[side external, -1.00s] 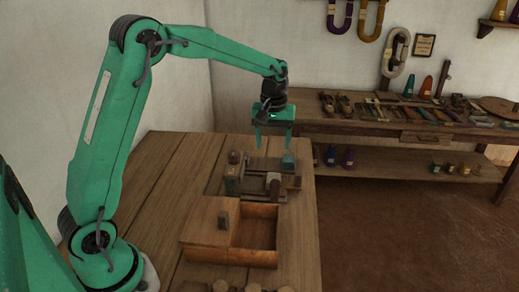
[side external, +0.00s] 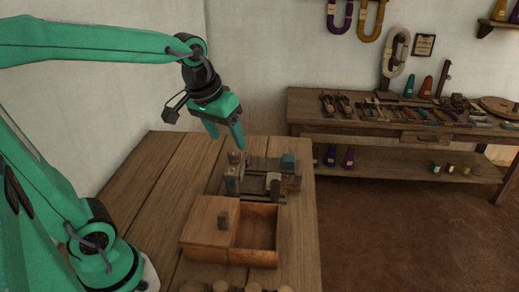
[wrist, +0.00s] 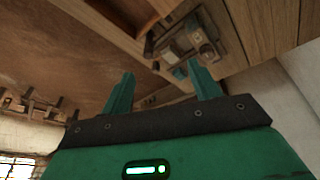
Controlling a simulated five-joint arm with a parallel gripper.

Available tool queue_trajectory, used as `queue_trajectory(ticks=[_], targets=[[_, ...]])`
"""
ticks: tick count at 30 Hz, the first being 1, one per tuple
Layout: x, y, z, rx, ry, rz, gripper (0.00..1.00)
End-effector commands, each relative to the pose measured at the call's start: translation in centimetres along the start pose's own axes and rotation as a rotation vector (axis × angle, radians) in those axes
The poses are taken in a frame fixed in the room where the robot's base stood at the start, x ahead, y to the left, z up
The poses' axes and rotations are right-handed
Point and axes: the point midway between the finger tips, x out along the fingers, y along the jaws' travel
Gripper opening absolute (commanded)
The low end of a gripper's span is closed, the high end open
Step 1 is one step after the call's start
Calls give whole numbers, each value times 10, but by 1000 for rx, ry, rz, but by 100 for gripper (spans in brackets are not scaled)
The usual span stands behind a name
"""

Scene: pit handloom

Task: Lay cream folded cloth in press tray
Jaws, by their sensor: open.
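My gripper (side external: 226,139) is open and empty, tilted in the air above the left part of the bench fixture. In the wrist view its two fingers (wrist: 160,70) are spread apart with nothing between them. I cannot make out a cream folded cloth for certain. A wooden box (side external: 207,255) stands on the near bench, partly covered by a lid with a knob, its right compartment open and looking empty. Behind it is a dark wooden fixture (side external: 254,185) with a small teal block (side external: 289,161) on its right end. I cannot tell which of these is the press tray.
The plank bench (side external: 165,180) is clear left of the box. Several round wooden pieces (side external: 225,287) line its front edge. A second table (side external: 350,122) with tools stands along the back wall, with coloured spools on its lower shelf.

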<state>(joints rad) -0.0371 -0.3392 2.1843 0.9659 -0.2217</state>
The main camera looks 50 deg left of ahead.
Motion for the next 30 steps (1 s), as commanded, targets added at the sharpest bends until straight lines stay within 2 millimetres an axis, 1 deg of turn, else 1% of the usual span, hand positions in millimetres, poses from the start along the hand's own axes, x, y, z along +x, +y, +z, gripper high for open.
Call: queue_trajectory(ticks=[1, 3, 9, 15, 21, 30], targets=[[-5, -1, 10, 25, 19, 6, 62], [-9, -2, 23, 62, 40, 12, 62], [-15, -7, 59, 161, 102, 25, 62], [-15, -11, 83, 232, 146, 31, 62], [-14, -12, 91, 257, 159, 33, 62], [-14, -12, 91, 256, 159, 33, 62]])
